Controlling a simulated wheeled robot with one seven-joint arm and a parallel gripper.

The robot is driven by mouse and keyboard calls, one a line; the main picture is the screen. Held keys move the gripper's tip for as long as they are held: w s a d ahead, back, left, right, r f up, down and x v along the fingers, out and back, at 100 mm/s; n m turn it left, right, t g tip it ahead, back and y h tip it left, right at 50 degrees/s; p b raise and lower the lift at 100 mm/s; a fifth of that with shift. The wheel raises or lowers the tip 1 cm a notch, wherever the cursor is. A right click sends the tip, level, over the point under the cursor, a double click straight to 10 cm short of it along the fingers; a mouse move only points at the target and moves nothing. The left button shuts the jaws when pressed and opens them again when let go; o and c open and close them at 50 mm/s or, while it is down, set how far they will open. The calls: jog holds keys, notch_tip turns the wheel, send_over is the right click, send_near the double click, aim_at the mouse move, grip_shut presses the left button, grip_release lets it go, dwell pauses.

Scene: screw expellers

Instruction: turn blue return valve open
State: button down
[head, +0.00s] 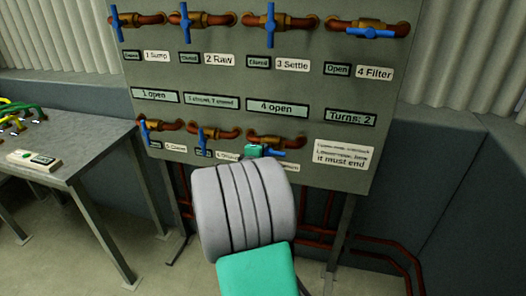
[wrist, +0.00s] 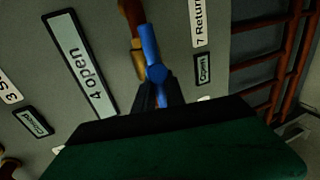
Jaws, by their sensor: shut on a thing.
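The return valve's blue handle (wrist: 153,68) shows in the wrist view beside the "7 Return" label (wrist: 198,22). The small sign (wrist: 203,69) under that label reads "Open". The fingers of my gripper (wrist: 161,97) are shut on one end of the handle. In the head view the blue handle (head: 271,153) lies roughly level, along its brass pipe (head: 278,140), at the right of the lower valve row. My gripper (head: 254,151) is mostly hidden there behind my arm, with a teal part showing at the handle.
The grey panel (head: 225,75) carries upper valves 1 to 4; valve 4's handle (head: 370,33) is level with sign "Open". A sign (head: 350,117) reads "Turns: 2". Two lower valves sit left of my gripper. A grey table (head: 75,150) stands left; red pipes (head: 390,245) run low right.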

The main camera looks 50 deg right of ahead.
dwell(0.3)
jog(key=c, duration=1.4)
grip_release()
jog(key=v, duration=0.7)
jog(key=shift+s+a+r, duration=0.1)
jog(key=shift+s+a, duration=0.05)
jog(key=shift+a, duration=0.2)
jog(key=shift+p, duration=0.3)
